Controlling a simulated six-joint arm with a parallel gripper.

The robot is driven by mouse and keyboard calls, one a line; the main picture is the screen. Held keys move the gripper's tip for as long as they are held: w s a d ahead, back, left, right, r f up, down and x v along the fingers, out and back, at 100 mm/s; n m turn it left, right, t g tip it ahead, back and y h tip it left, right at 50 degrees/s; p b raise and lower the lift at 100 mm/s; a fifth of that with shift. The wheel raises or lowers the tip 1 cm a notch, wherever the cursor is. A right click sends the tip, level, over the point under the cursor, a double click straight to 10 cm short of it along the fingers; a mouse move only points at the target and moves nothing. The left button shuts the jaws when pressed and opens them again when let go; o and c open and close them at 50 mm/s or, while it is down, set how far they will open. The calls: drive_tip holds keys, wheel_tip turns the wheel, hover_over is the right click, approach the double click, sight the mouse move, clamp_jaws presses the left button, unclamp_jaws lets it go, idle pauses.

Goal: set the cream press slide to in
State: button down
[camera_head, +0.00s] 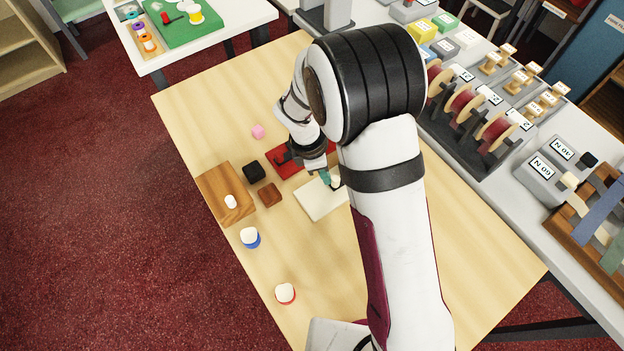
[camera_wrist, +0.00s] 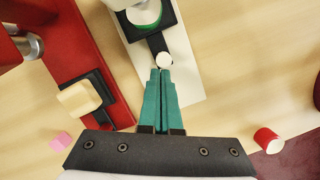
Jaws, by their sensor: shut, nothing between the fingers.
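The cream press (camera_head: 318,203) lies on the wooden table in the head view, partly hidden by my arm. In the wrist view its pale base (camera_wrist: 187,84) carries a black slide (camera_wrist: 157,43) with a small round white knob (camera_wrist: 163,60) at its near end. A white and green round piece (camera_wrist: 145,14) sits at the other end of the slide, under part of the press. My gripper (camera_wrist: 159,70) is shut and empty. Its teal fingertips are right beside the knob on the near side; I cannot tell whether they touch. The gripper (camera_head: 325,178) also shows over the press in the head view.
A red press (camera_wrist: 94,47) with a black slide and cream block (camera_wrist: 80,99) stands left of the cream press.

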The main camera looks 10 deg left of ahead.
drive_tip(key=shift+w+d, duration=0.4)
drive_tip(key=shift+d, duration=0.05)
drive_tip(key=a, duration=0.2)
drive_tip(key=s+a, duration=0.1)
drive_tip(key=a, duration=0.1)
drive_tip(key=shift+s+a, duration=0.15)
drive_tip(key=shift+s, duration=0.05)
drive_tip(key=w+v, duration=0.1)
drive_tip(key=v, duration=0.9)
drive_tip(key=s+d+r+m+y, duration=0.1)
drive_tip(key=s+d+r+m, duration=0.45)
drive_tip(key=d+m, duration=0.25)
drive_tip(key=s+d+r+m+y, duration=0.1)
drive_tip(key=s+d+m, duration=0.2)
drive_tip(key=s+m, duration=0.2)
drive_tip(key=s+d+r+m+y, duration=0.1)
drive_tip(key=s+d+m, duration=0.1)
drive_tip(key=s+m, duration=0.4)
drive_tip(key=s+d+m+g+y, duration=0.1)
drive_tip(key=s+d+m, duration=0.2)
drive_tip(key=s+m, duration=0.3)
drive_tip(key=shift+d+r+m, duration=0.3)
drive_tip(key=shift+r+m, duration=0.1)
drive_tip(key=shift+m, duration=0.7)
